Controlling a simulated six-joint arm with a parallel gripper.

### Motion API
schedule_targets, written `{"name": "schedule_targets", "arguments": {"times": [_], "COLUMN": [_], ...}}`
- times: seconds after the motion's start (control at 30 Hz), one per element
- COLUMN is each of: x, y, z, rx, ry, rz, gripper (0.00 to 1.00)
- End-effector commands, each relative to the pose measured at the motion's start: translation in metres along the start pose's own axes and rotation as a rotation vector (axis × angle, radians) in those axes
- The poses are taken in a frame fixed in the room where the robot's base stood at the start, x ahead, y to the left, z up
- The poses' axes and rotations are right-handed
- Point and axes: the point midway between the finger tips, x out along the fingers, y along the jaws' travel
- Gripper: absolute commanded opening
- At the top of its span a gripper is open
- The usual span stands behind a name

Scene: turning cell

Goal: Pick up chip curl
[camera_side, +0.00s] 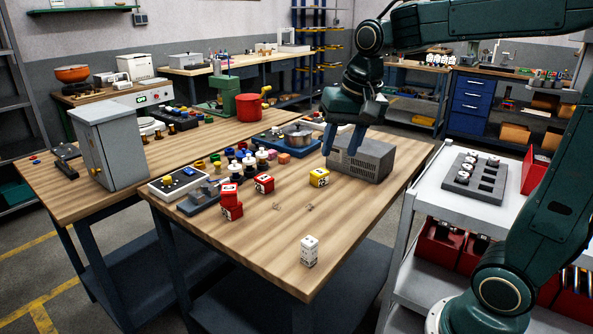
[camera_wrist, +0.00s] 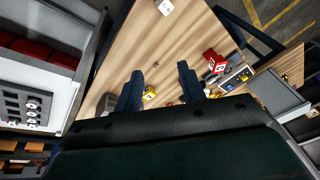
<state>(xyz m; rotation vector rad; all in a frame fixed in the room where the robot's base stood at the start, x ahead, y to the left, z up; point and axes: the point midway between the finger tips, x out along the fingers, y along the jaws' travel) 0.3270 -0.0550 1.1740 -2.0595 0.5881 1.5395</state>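Two small, thin, dark curls lie on the bare wooden table top in the side view. One chip curl (camera_side: 309,208) is right of centre, between the yellow block and the white block. The other curl (camera_side: 276,206) is a little to its left. Both are too small to make out clearly in the wrist view. My gripper (camera_side: 345,147) is above the table, behind and to the right of the curls, close to the grey box. Its two blue fingers are apart, with nothing seen between their tips. They also show spread in the wrist view (camera_wrist: 160,72).
A grey box (camera_side: 370,160) stands beside my gripper. A grey cart (camera_side: 430,200) stands to the right.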

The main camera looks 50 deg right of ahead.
Motion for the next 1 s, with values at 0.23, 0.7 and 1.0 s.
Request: {"name": "schedule_targets", "arguments": {"times": [0.23, 0.7, 1.0], "x": [0.03, 0.111, 0.159], "y": [-0.005, 0.008, 0.023], "z": [-0.052, -0.138, -0.17], "rx": [0.218, 0.627, 0.82], "ry": [-0.054, -0.134, -0.163], "rz": [0.053, 0.162, 0.219], "gripper": [0.4, 0.4, 0.4]}}
